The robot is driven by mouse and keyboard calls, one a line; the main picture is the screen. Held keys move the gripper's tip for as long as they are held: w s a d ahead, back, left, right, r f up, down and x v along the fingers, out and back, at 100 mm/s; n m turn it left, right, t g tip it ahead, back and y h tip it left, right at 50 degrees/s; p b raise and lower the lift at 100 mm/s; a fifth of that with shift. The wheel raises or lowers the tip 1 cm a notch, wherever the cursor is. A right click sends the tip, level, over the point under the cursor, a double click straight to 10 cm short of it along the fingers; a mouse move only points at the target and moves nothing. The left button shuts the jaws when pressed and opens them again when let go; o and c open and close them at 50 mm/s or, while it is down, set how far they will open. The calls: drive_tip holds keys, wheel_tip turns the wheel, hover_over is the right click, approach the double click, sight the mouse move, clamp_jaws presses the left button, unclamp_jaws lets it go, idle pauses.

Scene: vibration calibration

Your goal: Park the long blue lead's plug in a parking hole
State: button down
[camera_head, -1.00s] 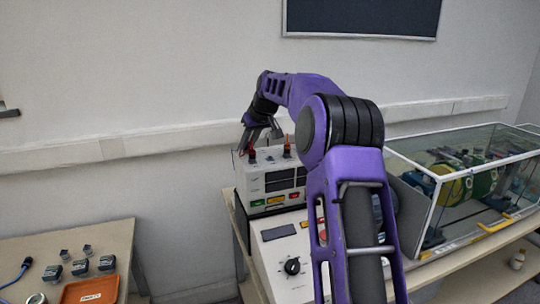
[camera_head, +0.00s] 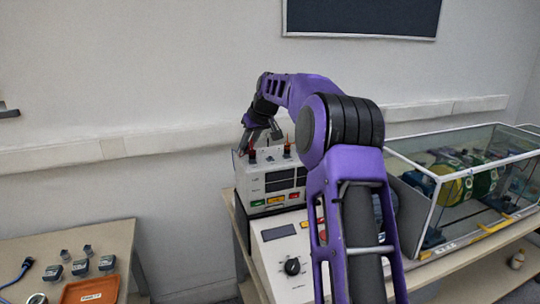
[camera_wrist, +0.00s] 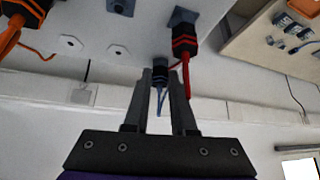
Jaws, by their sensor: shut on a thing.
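My gripper (camera_wrist: 166,78) is shut on the blue plug (camera_wrist: 159,73), black with a blue band, in the wrist view. A thin blue lead (camera_wrist: 159,103) runs from it between the fingers. The plug is at the white panel (camera_wrist: 90,18), in line with two hexagonal parking holes (camera_wrist: 72,42) (camera_wrist: 118,52). I cannot tell whether its tip is inside a hole. A red plug (camera_wrist: 185,45) stands in a socket close beside it, and an orange plug (camera_wrist: 12,12) is at the upper left. In the head view my gripper (camera_head: 258,136) is above the instrument box (camera_head: 270,182); the blue plug is not clear there.
A dark socket (camera_wrist: 120,6) shows on the panel. The red lead (camera_wrist: 186,78) hangs close to my finger. A side table (camera_head: 110,245) at left holds an orange tray (camera_head: 90,291) and small dark blocks (camera_head: 80,267). A glass-walled case (camera_head: 420,160) stands at right.

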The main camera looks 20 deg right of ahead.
drive_tip(key=shift+f, duration=0.25)
drive_tip(key=c, duration=0.7)
unclamp_jaws()
drive_tip(key=shift+o, duration=0.2)
drive_tip(key=shift+r, duration=0.15)
drive_tip(key=shift+p+v, duration=0.45)
drive_tip(key=shift+v, duration=1.85)
drive_tip(key=shift+s+r, duration=0.1)
drive_tip(key=shift+r, duration=0.05)
drive_tip(key=v, duration=1.7)
drive_tip(key=shift+r+p, duration=0.2)
drive_tip(key=shift+p, duration=0.15)
